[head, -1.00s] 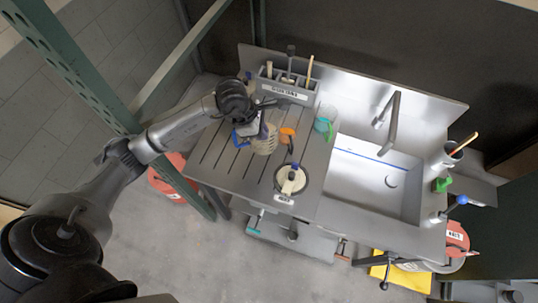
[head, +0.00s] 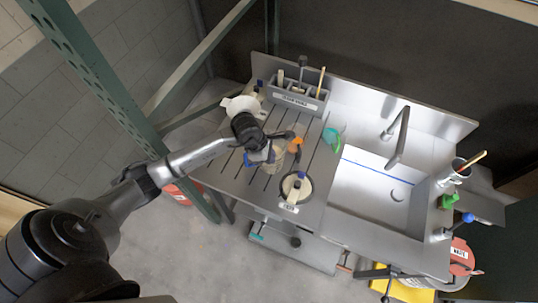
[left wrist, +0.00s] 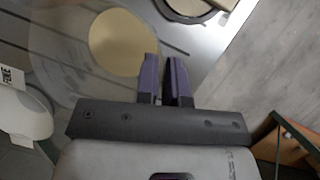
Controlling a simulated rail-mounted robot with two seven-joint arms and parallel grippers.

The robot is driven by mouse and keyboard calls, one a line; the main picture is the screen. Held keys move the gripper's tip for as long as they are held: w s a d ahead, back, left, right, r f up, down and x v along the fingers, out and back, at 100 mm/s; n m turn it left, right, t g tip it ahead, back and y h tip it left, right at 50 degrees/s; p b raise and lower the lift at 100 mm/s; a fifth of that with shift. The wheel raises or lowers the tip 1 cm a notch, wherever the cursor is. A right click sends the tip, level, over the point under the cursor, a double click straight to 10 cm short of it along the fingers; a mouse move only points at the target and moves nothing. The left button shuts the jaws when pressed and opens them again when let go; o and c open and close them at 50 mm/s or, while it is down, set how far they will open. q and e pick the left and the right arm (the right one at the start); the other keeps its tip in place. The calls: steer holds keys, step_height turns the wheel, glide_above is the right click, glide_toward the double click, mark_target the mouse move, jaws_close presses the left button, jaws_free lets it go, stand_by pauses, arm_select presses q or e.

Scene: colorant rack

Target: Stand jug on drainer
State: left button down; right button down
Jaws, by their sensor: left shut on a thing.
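A clear jug (head: 264,158) with a blue handle and pale beige contents is at the grooved steel drainer (head: 237,184), left of the sink. From above, the left wrist view shows its wide clear rim and beige disc (left wrist: 125,43). My left gripper (head: 262,152) is over the jug's handle side. In the left wrist view its purple fingers (left wrist: 167,78) are close together beside the jug, shut on its handle, which they mostly hide. Whether the jug's base touches the drainer I cannot tell. My right gripper is not in view.
A dark-rimmed round pot (head: 295,188) stands at the drainer's front. An orange-handled jug (head: 295,145) and a green jug (head: 332,138) stand close on the right. A labelled grey rack (head: 295,99) and a white vessel (head: 241,104) are behind. The sink basin (head: 365,195) is at right.

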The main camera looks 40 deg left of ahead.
arm_select(q)
steer(key=c, duration=1.2)
jaws_free()
steer(key=shift+r, duration=0.1)
